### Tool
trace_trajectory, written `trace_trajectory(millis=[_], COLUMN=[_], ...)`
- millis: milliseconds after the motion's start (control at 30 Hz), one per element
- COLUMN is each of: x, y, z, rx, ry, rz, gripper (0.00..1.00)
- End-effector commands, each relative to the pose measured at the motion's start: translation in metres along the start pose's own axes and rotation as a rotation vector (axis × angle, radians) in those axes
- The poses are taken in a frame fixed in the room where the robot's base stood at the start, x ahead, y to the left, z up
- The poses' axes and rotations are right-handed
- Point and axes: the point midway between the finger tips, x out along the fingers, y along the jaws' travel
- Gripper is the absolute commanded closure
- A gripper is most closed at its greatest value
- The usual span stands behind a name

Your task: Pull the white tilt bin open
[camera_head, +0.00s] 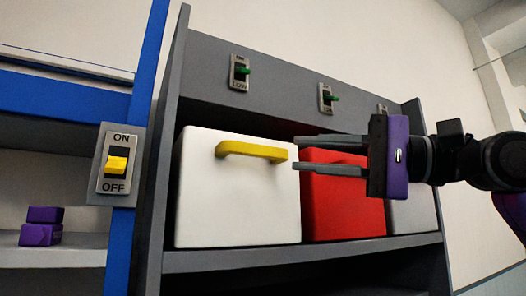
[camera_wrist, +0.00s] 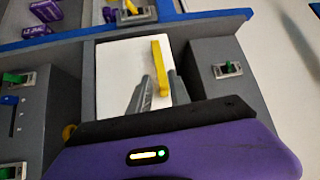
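The white tilt bin (camera_head: 238,205) sits in the grey shelf unit at the left in the head view, its front flush and apparently shut. A yellow bar handle (camera_head: 252,150) runs across its upper front. In the wrist view the white bin (camera_wrist: 120,70) is in the middle, with the yellow handle (camera_wrist: 161,62) upright in the picture. My gripper (camera_head: 296,153) comes from the right with its two fingers apart, the tips close to the handle's right end. In the wrist view the handle's near end lies between the fingers (camera_wrist: 158,85); contact cannot be told.
A red bin (camera_head: 345,210) and a grey bin (camera_head: 412,214) stand to the right of the white one. Switches with green levers (camera_head: 240,72) line the panel above. A yellow ON/OFF switch (camera_head: 116,165) is on the blue post at left. Purple boxes (camera_head: 41,234) lie on the left shelf.

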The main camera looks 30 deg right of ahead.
Motion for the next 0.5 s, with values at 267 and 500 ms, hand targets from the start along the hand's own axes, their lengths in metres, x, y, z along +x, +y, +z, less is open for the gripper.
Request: trace_trajectory(millis=[267, 500], x=[0.024, 0.061], y=[-0.002, -0.002], z=[0.001, 0.001], rx=[-0.025, -0.022], ry=[-0.005, -0.005], rz=[0.001, 0.001], gripper=[0.77, 0.77])
